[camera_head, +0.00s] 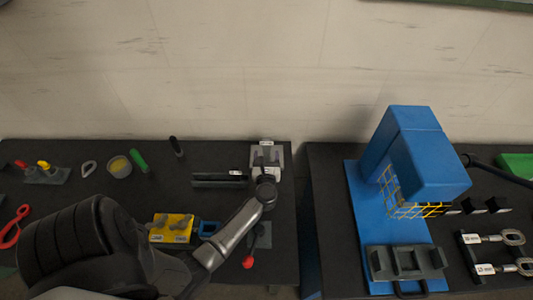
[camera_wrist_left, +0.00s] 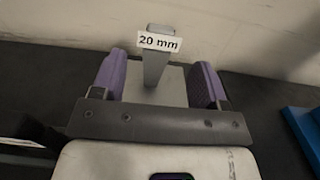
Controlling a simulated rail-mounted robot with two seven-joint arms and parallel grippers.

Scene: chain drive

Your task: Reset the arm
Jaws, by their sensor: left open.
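My left arm comes in from the lower left of the head view, and its gripper (camera_head: 267,157) is over the back right corner of the left table. In the left wrist view the two purple fingers of my left gripper (camera_wrist_left: 157,78) are wide apart. A grey upright piece (camera_wrist_left: 156,68) with a white "20 mm" label (camera_wrist_left: 159,42) shows between and beyond the fingers, with a gap on both sides. The label also shows small in the head view (camera_head: 266,143). My right gripper is not in view.
A blue press (camera_head: 418,160) with a yellow grid guard stands on the right table, beyond a gap. Near my left arm are a black block (camera_head: 219,181), a yellow box (camera_head: 170,236) and a red-tipped tool (camera_head: 248,262). Hand tools lie farther left; a wall is behind.

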